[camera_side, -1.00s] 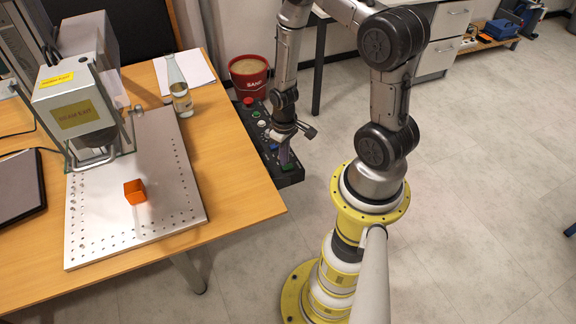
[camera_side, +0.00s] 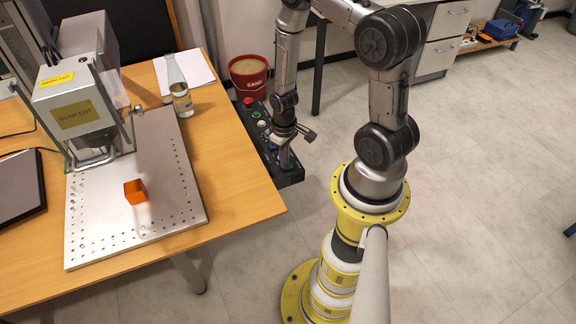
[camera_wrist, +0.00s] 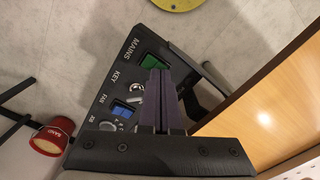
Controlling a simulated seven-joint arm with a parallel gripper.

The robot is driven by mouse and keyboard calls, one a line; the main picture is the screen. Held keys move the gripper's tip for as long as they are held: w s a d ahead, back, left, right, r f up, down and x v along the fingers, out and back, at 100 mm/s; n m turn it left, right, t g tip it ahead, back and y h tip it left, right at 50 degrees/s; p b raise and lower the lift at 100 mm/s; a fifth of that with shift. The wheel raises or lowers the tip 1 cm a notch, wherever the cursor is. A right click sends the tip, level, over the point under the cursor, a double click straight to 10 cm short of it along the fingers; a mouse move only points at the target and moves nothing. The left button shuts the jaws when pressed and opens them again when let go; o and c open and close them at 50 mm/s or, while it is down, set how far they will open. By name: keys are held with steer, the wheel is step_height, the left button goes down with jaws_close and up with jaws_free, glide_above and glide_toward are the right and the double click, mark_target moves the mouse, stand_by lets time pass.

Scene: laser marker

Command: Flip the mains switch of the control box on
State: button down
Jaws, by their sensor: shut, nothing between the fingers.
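The control box (camera_side: 262,138) is a dark, long box beside the table's right edge. In the wrist view its panel (camera_wrist: 108,77) carries the labels MAINS, KEY, FAN and JOB. The mains switch (camera_wrist: 149,66) is a green rocker by the MAINS label; which way it is tipped I cannot tell. My gripper (camera_wrist: 157,65) is shut and empty, its purple fingers together. The fingertips are over the edge of the green rocker and hide part of it; whether they touch it I cannot tell. In the side view my gripper (camera_side: 286,164) points down at the box's near end.
The key switch (camera_wrist: 137,88), the blue fan switch (camera_wrist: 122,110) and a knob (camera_wrist: 107,126) sit close beside the fingers. A red bucket (camera_side: 248,78) stands behind the box. The wooden table (camera_side: 235,190) with the laser marker (camera_side: 75,105) and an orange part (camera_side: 134,191) is to the left.

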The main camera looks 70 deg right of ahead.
steer(key=shift+f, duration=0.35)
steer(key=shift+r, duration=3.55)
steer(key=w+a+r+n+t+h, duration=0.1)
steer(key=w+a+r+n+t, duration=0.15)
steer(key=w+r, duration=0.75)
steer(key=s+a+r+t, duration=0.2)
steer(key=a+r, duration=0.2)
steer(key=r, duration=0.5)
steer(key=s+a+r+t, duration=0.2)
steer(key=s+a+r, duration=0.1)
steer(key=r, duration=0.5)
steer(key=s+a+r, duration=0.2)
steer(key=s, duration=0.5)
steer(key=s+a+r+y, duration=0.1)
steer(key=s+a, duration=0.1)
steer(key=s, duration=0.5)
steer(key=shift+a+r+g, duration=0.2)
steer(key=shift+r+g, duration=0.15)
steer(key=shift+g, duration=0.1)
